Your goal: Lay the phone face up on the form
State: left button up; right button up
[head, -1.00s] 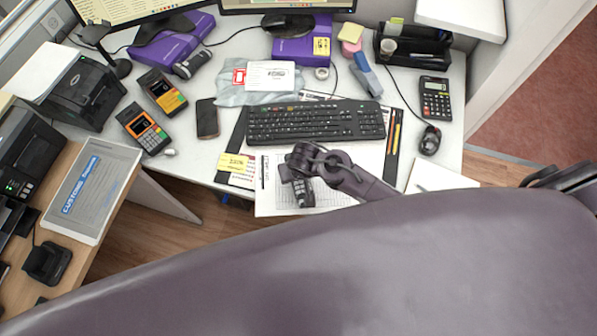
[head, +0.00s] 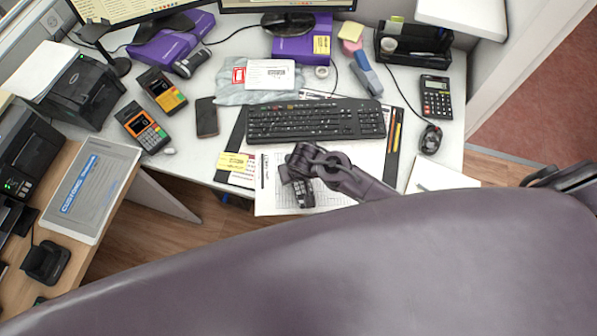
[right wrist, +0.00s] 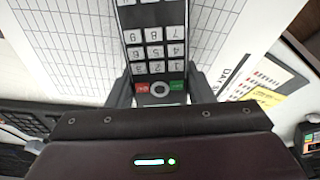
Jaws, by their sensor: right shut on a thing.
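The phone (head: 303,193) is a dark cordless handset with light keys. It is over the white printed form (head: 335,190) at the desk's front edge, with its keypad facing up. My right gripper (head: 290,174) is shut on it. In the right wrist view the phone's keypad (right wrist: 155,50) shows between the two fingers, with the form's grid (right wrist: 65,45) behind it. I cannot tell whether the phone touches the form. The arm hides part of the form. My left gripper is not in view.
A keyboard (head: 315,121) lies just behind the form. Yellow notes (head: 236,163) are at its left, a white pad (head: 440,176) and a mouse (head: 430,138) at its right. A dark smartphone (head: 206,117) and card terminals (head: 142,127) lie further left.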

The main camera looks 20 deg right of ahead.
jog(key=shift+f, duration=0.4)
jog(key=o, duration=1.1)
jog(key=shift+o, duration=0.2)
jog(key=v, duration=0.8)
jog(key=shift+f, duration=0.1)
